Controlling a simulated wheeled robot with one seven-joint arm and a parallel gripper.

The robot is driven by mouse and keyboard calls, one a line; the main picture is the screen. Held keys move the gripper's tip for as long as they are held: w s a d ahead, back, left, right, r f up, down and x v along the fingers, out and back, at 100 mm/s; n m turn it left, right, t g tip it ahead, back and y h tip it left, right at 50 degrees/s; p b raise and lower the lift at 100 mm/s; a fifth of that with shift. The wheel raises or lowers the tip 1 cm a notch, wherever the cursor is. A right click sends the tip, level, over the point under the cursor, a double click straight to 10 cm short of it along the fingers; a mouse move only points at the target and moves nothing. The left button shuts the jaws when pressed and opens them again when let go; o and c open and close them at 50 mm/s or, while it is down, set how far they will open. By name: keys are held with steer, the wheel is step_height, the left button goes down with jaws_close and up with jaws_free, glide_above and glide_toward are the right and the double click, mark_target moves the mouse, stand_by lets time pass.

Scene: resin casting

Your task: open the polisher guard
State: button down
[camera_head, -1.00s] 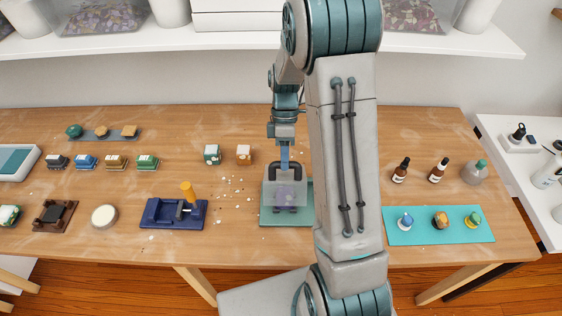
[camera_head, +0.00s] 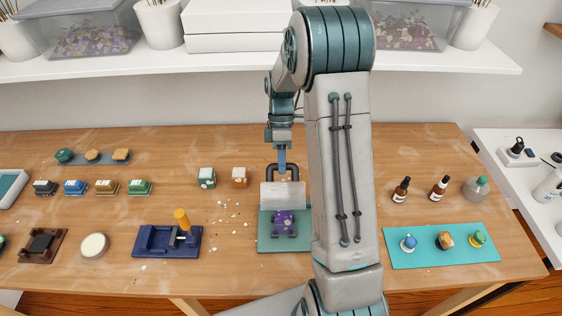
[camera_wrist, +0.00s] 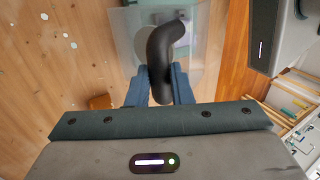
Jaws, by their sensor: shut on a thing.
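The polisher (camera_head: 262,243) sits on the table on a green base. Its clear guard (camera_head: 283,195) is tilted up, standing raised at the back of the base. A purple piece (camera_head: 284,222) in the polisher now shows uncovered in front of it. The guard's dark curved handle (camera_head: 297,171) is at the guard's top; it also shows in the wrist view (camera_wrist: 165,45). My gripper (camera_head: 282,171) is shut on the handle, with its blue fingers (camera_wrist: 160,88) on either side of it in the wrist view. My arm hides the right side of the polisher.
A blue clamp with an orange knob (camera_head: 168,240) stands to the left. Two small cubes (camera_head: 207,178) are behind it. A teal mat (camera_head: 445,246) with three small pieces and several bottles (camera_head: 438,188) are to the right. Crumbs lie left of the polisher.

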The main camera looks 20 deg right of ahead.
steer(key=shift+s+f, duration=0.15)
steer(key=shift+f, duration=0.1)
steer(key=c, duration=1.3)
jaws_free()
steer(key=shift+r, duration=0.1)
steer(key=shift+r, duration=0.1)
steer(key=shift+r, duration=0.15)
steer(key=r, duration=0.2)
steer(key=r+b, duration=0.1)
steer(key=r, duration=0.1)
steer(key=shift+s+d, duration=0.15)
steer(key=shift+d, duration=0.25)
steer(key=s+d+r+b, duration=0.2)
steer(key=s+d+r, duration=0.4)
steer(key=d, duration=0.2)
steer(key=shift+s+d+r, duration=0.25)
steer(key=shift+d, duration=0.05)
